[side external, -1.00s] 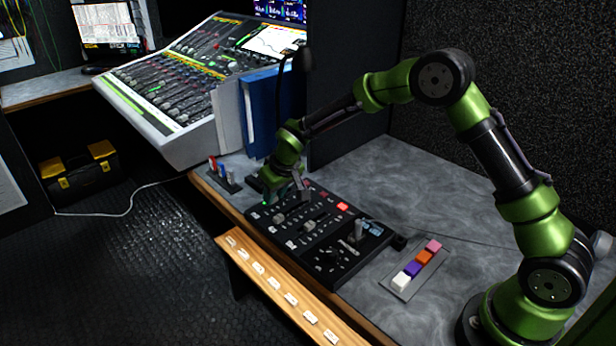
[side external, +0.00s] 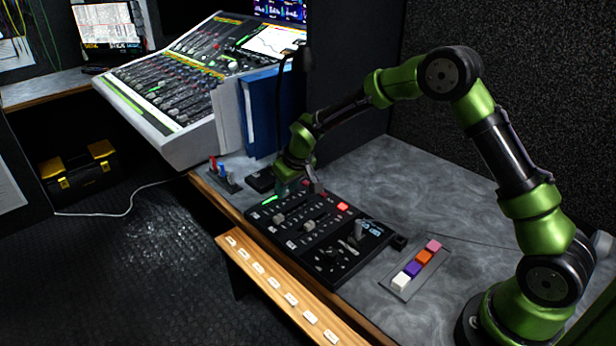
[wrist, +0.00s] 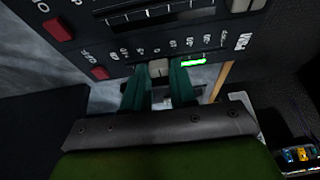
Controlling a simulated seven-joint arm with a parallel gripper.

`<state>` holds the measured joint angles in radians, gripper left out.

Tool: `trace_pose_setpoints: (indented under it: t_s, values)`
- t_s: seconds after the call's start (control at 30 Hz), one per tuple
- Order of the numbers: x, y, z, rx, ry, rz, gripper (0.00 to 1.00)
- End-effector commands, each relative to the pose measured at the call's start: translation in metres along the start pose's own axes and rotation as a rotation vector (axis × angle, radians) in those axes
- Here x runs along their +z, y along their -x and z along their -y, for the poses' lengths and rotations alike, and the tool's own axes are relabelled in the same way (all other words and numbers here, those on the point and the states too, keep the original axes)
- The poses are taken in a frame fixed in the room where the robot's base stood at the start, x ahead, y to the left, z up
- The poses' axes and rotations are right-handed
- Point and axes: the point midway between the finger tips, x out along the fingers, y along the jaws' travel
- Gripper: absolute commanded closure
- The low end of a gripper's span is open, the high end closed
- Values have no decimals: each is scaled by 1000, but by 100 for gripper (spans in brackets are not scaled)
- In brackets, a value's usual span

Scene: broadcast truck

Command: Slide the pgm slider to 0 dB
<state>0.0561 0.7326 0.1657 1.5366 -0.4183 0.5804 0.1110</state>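The black fader panel (side external: 296,262) lies on the grey desk. My gripper (side external: 297,189) points down at its far row, beside a lit green lamp (side external: 269,200). In the wrist view, the two teal fingers of my gripper (wrist: 160,82) stand on either side of a light grey slider cap (wrist: 158,68), with no clear gap between fingers and cap. The lit green lamp (wrist: 194,62) is just right of the fingers. A white label, apparently PGM and upside down, is at the right end of this row. The scale marks near the cap are too small to read surely.
Other grey slider caps (side external: 279,218) stand on the nearer rows. Red buttons (wrist: 100,72) lie left of the fingers. Coloured blocks (side external: 424,257) sit on a plate to the right. A blue binder (side external: 262,115) and a large mixing console (side external: 165,85) stand behind.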

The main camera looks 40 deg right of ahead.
Motion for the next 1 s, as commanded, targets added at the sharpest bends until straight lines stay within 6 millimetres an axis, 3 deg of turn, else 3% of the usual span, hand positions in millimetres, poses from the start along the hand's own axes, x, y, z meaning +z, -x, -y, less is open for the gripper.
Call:
trace_pose_setpoints:
  t_s: [0.03, 0.13, 0.17, 0.53, 0.67, 1.0]
  values:
    - [0, 0, 1, -1, 0, 1, 65]
    - [0, 0, 1, -1, 1, 0, 50]
    - [0, 0, 1, -1, 1, 0, 49]
    - [-1, 8, 1, -1, 1, -3, 49]
    - [-2, 29, 0, 0, 1, -5, 49]
    - [-1, 112, 0, 0, 1, -6, 49]
